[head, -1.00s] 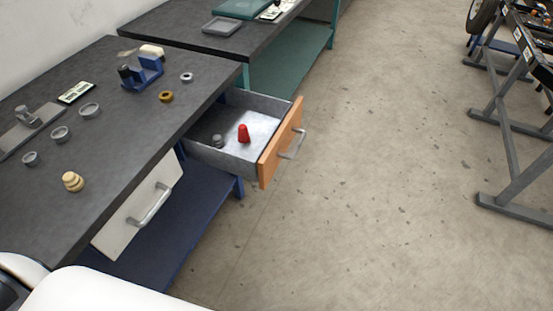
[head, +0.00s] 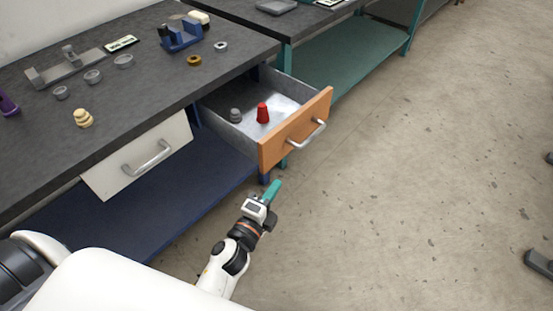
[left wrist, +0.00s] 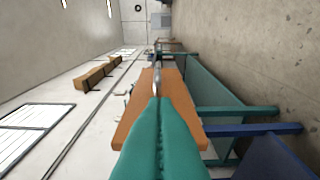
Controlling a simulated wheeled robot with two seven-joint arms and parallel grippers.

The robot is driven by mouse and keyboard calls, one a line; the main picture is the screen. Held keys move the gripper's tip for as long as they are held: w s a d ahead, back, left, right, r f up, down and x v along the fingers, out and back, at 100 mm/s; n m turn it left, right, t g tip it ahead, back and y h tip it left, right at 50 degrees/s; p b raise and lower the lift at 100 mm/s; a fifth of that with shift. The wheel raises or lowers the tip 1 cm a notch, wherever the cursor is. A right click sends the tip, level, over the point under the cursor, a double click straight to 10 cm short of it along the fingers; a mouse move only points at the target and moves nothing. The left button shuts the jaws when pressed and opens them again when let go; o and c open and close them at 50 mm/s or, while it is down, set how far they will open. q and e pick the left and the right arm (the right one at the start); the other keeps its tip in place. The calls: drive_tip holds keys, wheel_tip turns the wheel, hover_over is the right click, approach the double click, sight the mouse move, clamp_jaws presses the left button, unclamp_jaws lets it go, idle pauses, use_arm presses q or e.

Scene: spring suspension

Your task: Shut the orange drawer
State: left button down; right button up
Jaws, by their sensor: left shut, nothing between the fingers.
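The orange drawer (head: 297,128) stands pulled out from the dark workbench, with a silver bar handle (head: 305,134) on its front. A red cone-shaped piece (head: 263,113) and a small grey piece (head: 235,115) are inside it. My left gripper (head: 275,188), with teal fingers, is below and in front of the drawer front, apart from it in the head view. In the left wrist view its shut, empty fingers (left wrist: 159,125) point toward the orange front (left wrist: 172,93) and its handle (left wrist: 156,84). My right gripper is not in view.
A white drawer (head: 140,155) in the same bench is shut. Rings, a tan stacked piece (head: 83,118) and a blue holder (head: 182,36) stand on the benchtop. A teal-framed bench (head: 340,55) stands beyond. The floor to the right is mostly clear.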

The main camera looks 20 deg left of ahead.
sight(276, 159)
use_arm(q)
drive_tip(key=shift+w+a+p, duration=0.25)
drive_tip(key=shift+w+a, duration=0.2)
drive_tip(key=shift+w, duration=1.1)
drive_tip(key=shift+w+a+p, duration=0.2)
drive_tip(key=shift+w+a, duration=0.3)
drive_tip(key=shift+w, duration=1.05)
drive_tip(key=shift+w+a+p, duration=0.25)
drive_tip(key=shift+w+a, duration=0.2)
drive_tip(key=shift+w, duration=1.1)
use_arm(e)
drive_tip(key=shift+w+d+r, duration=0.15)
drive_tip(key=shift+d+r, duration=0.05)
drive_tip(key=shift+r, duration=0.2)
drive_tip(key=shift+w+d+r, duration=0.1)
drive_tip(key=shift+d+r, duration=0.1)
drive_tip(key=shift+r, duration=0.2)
use_arm(q)
drive_tip(key=shift+a, duration=0.1)
